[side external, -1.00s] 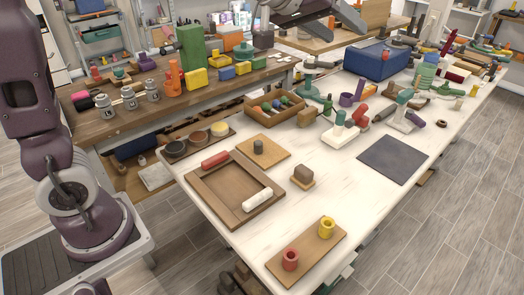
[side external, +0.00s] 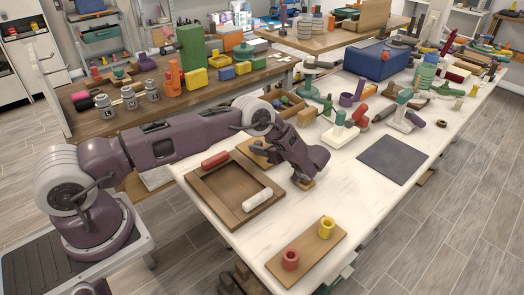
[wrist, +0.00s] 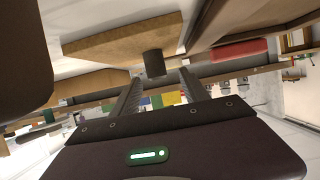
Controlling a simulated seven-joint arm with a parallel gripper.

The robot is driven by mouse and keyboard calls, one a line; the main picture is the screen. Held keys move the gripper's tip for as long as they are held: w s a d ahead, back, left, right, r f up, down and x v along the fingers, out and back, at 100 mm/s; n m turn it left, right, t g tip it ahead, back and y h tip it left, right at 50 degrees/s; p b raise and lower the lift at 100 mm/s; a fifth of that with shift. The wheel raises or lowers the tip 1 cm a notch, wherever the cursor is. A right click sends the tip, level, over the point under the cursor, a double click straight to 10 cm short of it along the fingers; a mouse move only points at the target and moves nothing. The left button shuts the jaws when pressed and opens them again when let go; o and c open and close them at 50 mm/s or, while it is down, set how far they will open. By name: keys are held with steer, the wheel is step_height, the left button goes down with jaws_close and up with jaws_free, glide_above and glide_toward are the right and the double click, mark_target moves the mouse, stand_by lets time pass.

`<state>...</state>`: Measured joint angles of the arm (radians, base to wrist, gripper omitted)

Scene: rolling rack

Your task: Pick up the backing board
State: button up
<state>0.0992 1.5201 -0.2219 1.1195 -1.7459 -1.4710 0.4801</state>
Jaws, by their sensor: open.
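No single piece is plainly marked as the backing board. A brown framed panel (side external: 228,184) lies flat on the white table, with a red cylinder (side external: 215,160) and a white cylinder (side external: 257,199) on its rim. A thin dark grey square board (side external: 393,159) lies flat farther right.
A blue box (side external: 380,62) is farther back. The table around the grey board is mostly clear.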

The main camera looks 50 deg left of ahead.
mark_target(261, 144)
steer(key=x, duration=0.3)
steer(key=shift+w+a+f, duration=0.2)
steer(key=shift+f, duration=0.05)
jaws_close()
